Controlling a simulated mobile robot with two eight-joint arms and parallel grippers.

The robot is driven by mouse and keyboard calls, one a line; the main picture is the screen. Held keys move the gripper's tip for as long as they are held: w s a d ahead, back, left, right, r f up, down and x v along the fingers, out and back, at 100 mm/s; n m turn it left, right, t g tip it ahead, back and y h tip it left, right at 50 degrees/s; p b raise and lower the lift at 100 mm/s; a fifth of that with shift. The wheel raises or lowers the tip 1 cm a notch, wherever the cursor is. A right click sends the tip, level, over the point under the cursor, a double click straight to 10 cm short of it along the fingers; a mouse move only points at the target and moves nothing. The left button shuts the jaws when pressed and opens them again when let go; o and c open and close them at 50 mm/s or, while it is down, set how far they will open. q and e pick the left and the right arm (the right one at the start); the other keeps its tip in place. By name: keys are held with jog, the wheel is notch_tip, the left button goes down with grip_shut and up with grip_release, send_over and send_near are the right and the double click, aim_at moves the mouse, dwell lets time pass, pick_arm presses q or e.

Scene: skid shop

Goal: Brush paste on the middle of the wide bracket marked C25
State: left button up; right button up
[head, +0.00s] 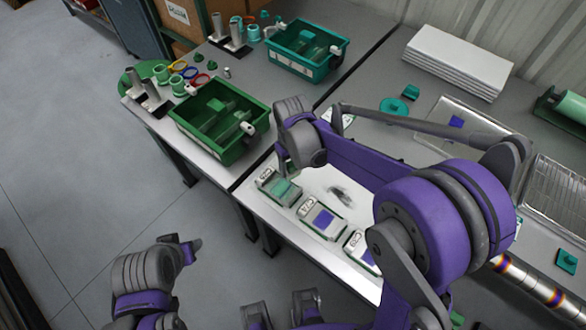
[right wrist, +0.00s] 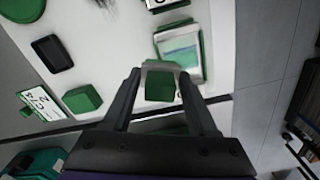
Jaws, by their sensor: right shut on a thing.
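Three green-edged plates with labels stand in a row at the table's front edge in the head view. The left one (head: 283,190) has a teal middle and a label that looks like C25. The middle one (head: 322,221) has a purple-blue patch; the right one (head: 360,246) is partly behind my arm. My right gripper (head: 286,163) is just above the left plate. In the right wrist view it is shut on a green block-like thing (right wrist: 160,86), seen end-on, perhaps the brush handle. A green-framed plate (right wrist: 180,50) with a blue-green streak shows just beyond it.
Green bin (head: 222,122) and teal bin (head: 307,50) stand on the left and back tables. A wire rack (head: 555,195) and white stacked sheets (head: 458,62) lie to the right. The right wrist view shows a black item (right wrist: 52,53) and a small green block (right wrist: 83,98).

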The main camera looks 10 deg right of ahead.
jog(key=shift+r+p, duration=0.6)
jog(key=shift+r, duration=0.75)
pick_arm(q)
jog(key=shift+s+r, duration=0.1)
jog(key=shift+r, duration=0.85)
